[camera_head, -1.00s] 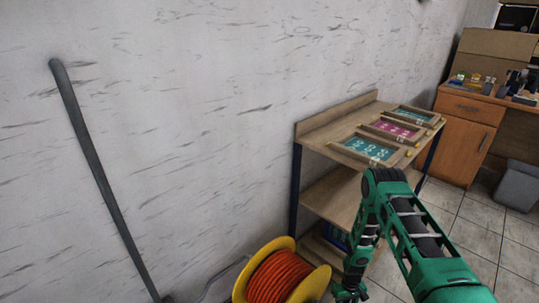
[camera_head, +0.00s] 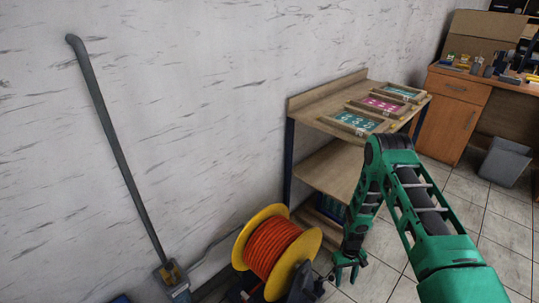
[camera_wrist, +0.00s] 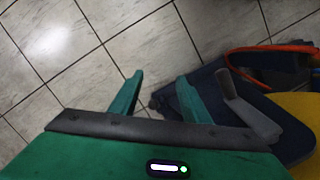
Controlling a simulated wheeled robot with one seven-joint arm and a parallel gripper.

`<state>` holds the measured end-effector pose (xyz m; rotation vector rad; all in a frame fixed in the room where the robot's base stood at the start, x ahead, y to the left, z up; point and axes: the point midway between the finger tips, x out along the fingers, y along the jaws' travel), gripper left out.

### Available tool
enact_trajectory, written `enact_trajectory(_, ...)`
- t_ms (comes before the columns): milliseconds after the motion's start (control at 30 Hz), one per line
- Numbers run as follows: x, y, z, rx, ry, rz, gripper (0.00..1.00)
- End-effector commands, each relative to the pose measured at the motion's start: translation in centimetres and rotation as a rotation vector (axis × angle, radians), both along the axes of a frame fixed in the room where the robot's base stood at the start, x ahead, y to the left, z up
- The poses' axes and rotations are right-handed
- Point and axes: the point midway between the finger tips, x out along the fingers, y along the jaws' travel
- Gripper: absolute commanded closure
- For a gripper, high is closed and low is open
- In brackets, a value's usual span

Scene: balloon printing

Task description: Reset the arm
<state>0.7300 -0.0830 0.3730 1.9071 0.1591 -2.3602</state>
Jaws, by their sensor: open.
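My green arm reaches in from the lower right of the head view, bent at a high elbow, with its forearm hanging down. My gripper (camera_head: 347,272) points down in front of the shelf, just right of the cable reel (camera_head: 270,245). In the wrist view my gripper (camera_wrist: 158,97) shows two green fingers apart with nothing between them. Tiled floor (camera_wrist: 60,50) shows past the fingers. The reel's dark stand (camera_wrist: 225,105) lies close to the right finger; I cannot tell whether they touch.
A wooden shelf (camera_head: 330,170) against the wall holds several framed screens (camera_head: 381,105). A grey pole (camera_head: 115,150) leans on the wall at left. A wooden cabinet (camera_head: 450,115) and grey bin (camera_head: 504,160) stand at the right. Floor right of my arm is clear.

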Motion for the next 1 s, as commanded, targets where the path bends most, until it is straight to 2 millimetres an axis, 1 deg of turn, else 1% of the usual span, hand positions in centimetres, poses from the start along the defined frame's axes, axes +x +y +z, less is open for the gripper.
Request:
enact_trajectory(33,0.5,-0.3,1.3,-0.005,-0.006,-0.005,0.57)
enact_trajectory(167,1.6,-1.4,4.6,-0.019,-0.015,-0.022,0.57)
enact_trajectory(267,2.4,-2.5,8.2,-0.034,-0.023,-0.044,0.57)
enact_trajectory(300,2.8,-3.0,9.9,-0.040,-0.028,-0.053,0.57)
enact_trajectory(367,3.1,-3.8,12.6,-0.051,-0.035,-0.070,0.57)
enact_trajectory(400,3.3,-4.3,14.4,-0.057,-0.038,-0.082,0.57)
enact_trajectory(467,3.4,-5.2,17.0,-0.067,-0.045,-0.099,0.57)
enact_trajectory(500,3.3,-5.7,18.7,-0.074,-0.047,-0.112,0.57)
enact_trajectory(533,3.3,-6.1,20.0,-0.078,-0.052,-0.122,0.57)
enact_trajectory(567,3.2,-6.4,21.3,-0.083,-0.054,-0.132,0.57)
enact_trajectory(600,3.1,-6.9,23.0,-0.088,-0.058,-0.144,0.57)
enact_trajectory(667,2.7,-7.6,25.5,-0.097,-0.063,-0.164,0.57)
enact_trajectory(700,2.4,-8.0,27.2,-0.102,-0.068,-0.178,0.57)
enact_trajectory(767,1.9,-8.6,29.7,-0.108,-0.073,-0.199,0.57)
enact_trajectory(800,1.4,-9.0,31.2,-0.113,-0.078,-0.213,0.57)
enact_trajectory(867,0.7,-9.5,33.6,-0.118,-0.084,-0.233,0.57)
enact_trajectory(900,0.1,-9.8,35.1,-0.122,-0.088,-0.248,0.57)
enact_trajectory(1000,-1.5,-10.5,38.7,-0.130,-0.096,-0.284,0.57)
